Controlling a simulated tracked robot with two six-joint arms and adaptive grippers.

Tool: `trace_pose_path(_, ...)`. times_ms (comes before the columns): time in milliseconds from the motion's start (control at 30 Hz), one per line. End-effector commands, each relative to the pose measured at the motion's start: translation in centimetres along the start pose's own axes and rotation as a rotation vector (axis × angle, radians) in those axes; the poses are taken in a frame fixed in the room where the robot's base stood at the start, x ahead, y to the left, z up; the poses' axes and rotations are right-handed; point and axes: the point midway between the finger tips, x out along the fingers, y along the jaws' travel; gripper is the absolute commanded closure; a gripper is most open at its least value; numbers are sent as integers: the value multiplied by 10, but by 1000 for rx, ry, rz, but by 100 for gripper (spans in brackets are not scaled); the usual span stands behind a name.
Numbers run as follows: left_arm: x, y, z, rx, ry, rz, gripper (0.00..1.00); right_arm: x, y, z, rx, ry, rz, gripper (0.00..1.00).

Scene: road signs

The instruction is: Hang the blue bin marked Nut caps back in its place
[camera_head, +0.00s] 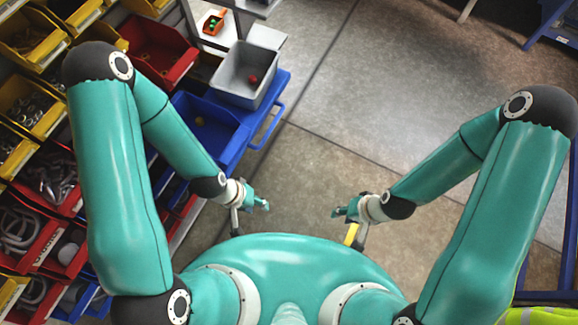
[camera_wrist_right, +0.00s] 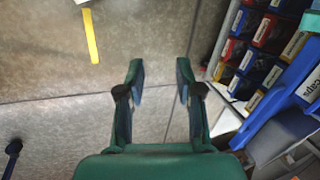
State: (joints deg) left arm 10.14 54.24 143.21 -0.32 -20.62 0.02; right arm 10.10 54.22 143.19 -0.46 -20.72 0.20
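A blue bin (camera_head: 215,130) with a small yellow item inside stands at the left in the head view, beside the rack of bins. In the right wrist view a blue bin (camera_wrist_right: 290,80) at the right edge carries a label of which "Caps" is readable; it seems to be the same bin. My left gripper (camera_head: 262,199) is to the right of and below the blue bin, apart from it, and looks open and empty. My right gripper (camera_head: 342,210) is farther right over bare floor; the right wrist view (camera_wrist_right: 159,82) shows its fingers apart with nothing between them.
A rack of yellow, red and blue bins (camera_head: 75,155) fills the left side. A grey bin (camera_head: 238,78) with a red item stands on a blue trolley (camera_head: 268,105) behind the blue bin. A yellow floor strip (camera_wrist_right: 92,38) lies near my right gripper. The floor ahead is clear.

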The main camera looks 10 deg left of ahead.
Motion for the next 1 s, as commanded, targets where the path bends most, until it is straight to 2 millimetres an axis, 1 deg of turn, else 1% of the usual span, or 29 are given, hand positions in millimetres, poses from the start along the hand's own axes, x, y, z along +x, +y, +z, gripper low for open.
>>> trace_pose_path(67,7,-2,0,0,0,0,60,6,0,-5,-1,21,-8,65)
trace_pose_path(133,17,-6,0,1,1,0,60,14,1,-17,-1,60,-27,65)
trace_pose_path(200,33,-12,-1,0,1,0,60,26,-2,-35,2,127,-65,65)
trace_pose_path(267,50,-18,-1,0,1,0,60,38,-11,-52,9,197,-123,65)
trace_pose_path(300,63,-22,-1,0,1,0,60,46,-20,-65,16,245,-176,65)
trace_pose_path(367,83,-30,-1,0,0,0,60,55,-38,-83,27,315,-278,65)
trace_pose_path(400,97,-35,-1,0,0,0,60,59,-53,-93,34,354,-361,65)
trace_pose_path(467,116,-42,-1,0,0,0,60,61,-76,-103,47,391,-500,65)
trace_pose_path(500,129,-46,-1,0,0,0,60,61,-92,-106,56,400,-597,65)
trace_pose_path(600,155,-56,-1,0,0,0,60,53,-128,-104,73,371,-833,65)
trace_pose_path(700,174,-63,-1,0,0,0,60,41,-154,-92,84,295,-1023,65)
trace_pose_path(833,186,-67,-2,0,1,0,60,27,-171,-77,93,195,-1170,65)
trace_pose_path(1000,187,-68,-2,0,1,0,60,19,-183,-70,96,144,-1226,65)
